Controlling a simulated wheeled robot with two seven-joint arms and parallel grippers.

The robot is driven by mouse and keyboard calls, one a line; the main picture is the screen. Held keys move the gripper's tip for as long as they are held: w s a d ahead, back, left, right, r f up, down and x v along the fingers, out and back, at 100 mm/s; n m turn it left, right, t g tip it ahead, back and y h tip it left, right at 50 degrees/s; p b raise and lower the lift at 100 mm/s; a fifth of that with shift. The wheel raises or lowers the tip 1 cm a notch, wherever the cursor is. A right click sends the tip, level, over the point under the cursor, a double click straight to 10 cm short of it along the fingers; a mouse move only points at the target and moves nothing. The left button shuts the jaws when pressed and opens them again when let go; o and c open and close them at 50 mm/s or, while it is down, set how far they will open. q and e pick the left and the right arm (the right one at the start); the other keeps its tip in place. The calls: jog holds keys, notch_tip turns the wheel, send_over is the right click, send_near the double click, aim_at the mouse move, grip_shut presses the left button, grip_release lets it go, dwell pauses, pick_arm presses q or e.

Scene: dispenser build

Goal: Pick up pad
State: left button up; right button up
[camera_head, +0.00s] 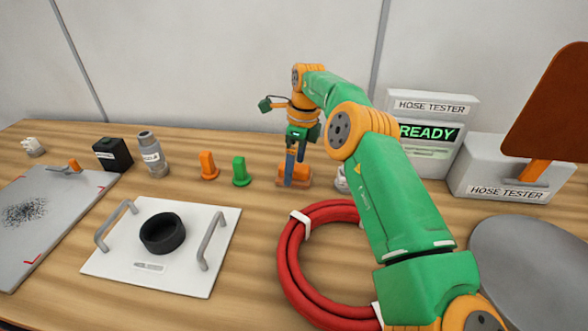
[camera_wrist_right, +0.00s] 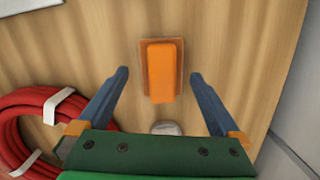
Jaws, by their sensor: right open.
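The pad (camera_wrist_right: 165,70), an orange block on a flat brown base, lies on the wooden table. In the head view the pad (camera_head: 300,176) is partly hidden behind my right gripper (camera_head: 290,168). In the wrist view my right gripper (camera_wrist_right: 160,74) is open, with one blue finger on each side of the pad's lower part. Gaps show between both fingers and the pad, and nothing is held. The height of the fingertips over the table is hard to tell. My left gripper is not in view.
A red hose coil (camera_head: 290,262) lies in front of the pad. A small whitish object (camera_wrist_right: 166,128) sits close to it. Green (camera_head: 240,172) and orange (camera_head: 208,167) pieces stand to the left. The hose tester (camera_head: 508,170) is at the right. A white plate (camera_head: 205,215) with handles lies front left.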

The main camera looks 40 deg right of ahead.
jog(key=f, duration=0.2)
jog(key=shift+w+f+p, duration=0.3)
jog(key=shift+f+p, duration=0.05)
jog(key=shift+s+r, duration=0.1)
jog(key=shift+r, duration=0.05)
jog(key=shift+c, duration=0.9)
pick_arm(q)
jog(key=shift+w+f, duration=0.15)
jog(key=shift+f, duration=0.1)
pick_arm(e)
jog(key=c, duration=1.1)
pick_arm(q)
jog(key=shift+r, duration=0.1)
pick_arm(e)
jog(key=shift+r, duration=0.15)
jog(key=shift+r+p, duration=0.3)
jog(key=shift+r, duration=0.05)
notch_tip(320, 180, up, 17)
jog(key=p, duration=1.5)
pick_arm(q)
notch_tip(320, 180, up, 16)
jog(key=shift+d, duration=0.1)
